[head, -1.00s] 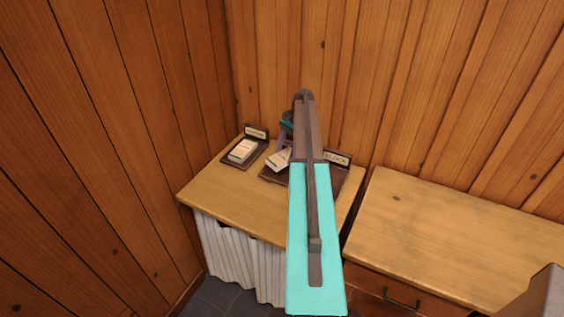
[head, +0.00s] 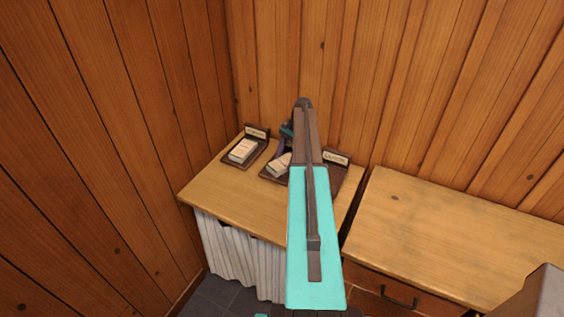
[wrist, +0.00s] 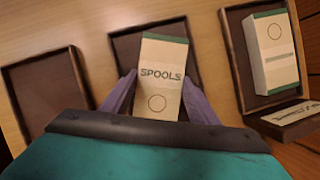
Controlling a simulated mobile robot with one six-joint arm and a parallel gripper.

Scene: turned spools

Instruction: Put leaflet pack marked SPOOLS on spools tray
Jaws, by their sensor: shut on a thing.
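The leaflet pack marked SPOOLS (wrist: 163,72) is cream with a green end band and a printed circle. My gripper (wrist: 159,88) is shut on it, with a purple finger at each side. The pack lies over the middle brown tray (wrist: 122,48) in the wrist view; I cannot tell whether it touches the tray floor. In the head view the pack (head: 279,164) shows partly beside my arm, and my gripper (head: 286,142) is mostly hidden behind the arm. Any label of the middle tray is hidden.
Another tray (wrist: 238,60) holds a similar pack (wrist: 276,52) and has an upright sign; it stands at left in the head view. An empty tray (wrist: 40,85) lies on the other side. A wooden wall is close behind. A cabinet (head: 450,240) stands at right.

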